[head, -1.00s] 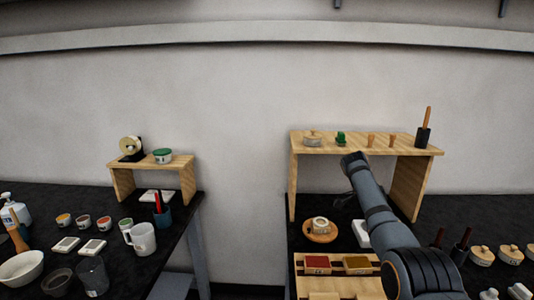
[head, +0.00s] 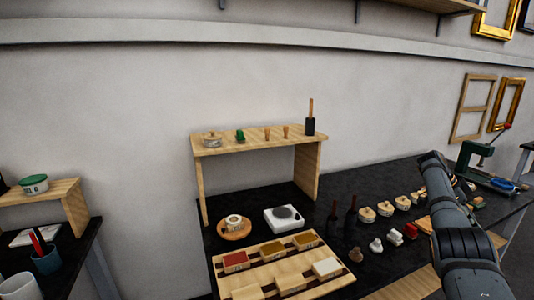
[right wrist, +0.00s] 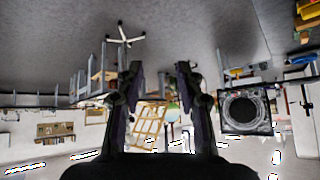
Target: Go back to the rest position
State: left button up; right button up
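My right arm (head: 448,210) rises at the right side of the head view, in front of the black table. Its fingers cannot be made out in that view. In the right wrist view my right gripper (right wrist: 159,80) has its two dark fingers apart with nothing between them. That view is upside down and looks out across the room, away from the tables. My left gripper is in neither view.
The black table (head: 262,203) carries a wooden shelf (head: 258,138), a wooden tray of coloured blocks (head: 222,283), a white scale (head: 284,219) and several lidded jars. A green press (head: 476,158) stands at the far right. A second table with a small shelf (head: 70,195) is at left.

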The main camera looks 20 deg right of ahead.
jog(key=s+d+f+n+t+h, duration=0.1)
jog(key=d+f+n+t+h, duration=0.2)
jog(key=f+n, duration=0.6)
jog(key=s+d+f+n+h, duration=0.1)
jog(key=d+f+n+h, duration=0.25)
jog(key=f+n, duration=0.55)
jog(key=s+a+f+n+t+y, duration=0.1)
jog(key=s+f+n+t, duration=0.2)
jog(key=s+f+n, duration=0.5)
jog(key=s+a+f+n+t+y, duration=0.1)
jog(key=s+f+n+t+y, duration=0.2)
jog(key=f+n, duration=0.5)
jog(key=s+a+f+m+g+y, duration=0.15)
jog(key=s+a+f, duration=0.25)
jog(key=a+f, duration=0.9)
jog(key=s+a+f+m+y, duration=0.2)
jog(key=s+a+f, duration=0.2)
jog(key=a+f, duration=0.9)
jog(key=s+a+f+m+y, duration=0.1)
jog(key=a+f+y, duration=0.1)
jog(key=a, duration=1.3)
jog(key=s+a+f+m+y, duration=0.1)
jog(key=a+f, duration=0.4)
jog(key=a, duration=1.1)
jog(key=shift+s+a+f+y, duration=0.15)
jog(key=shift+s+a+y, duration=0.05)
jog(key=shift+y, duration=0.4)
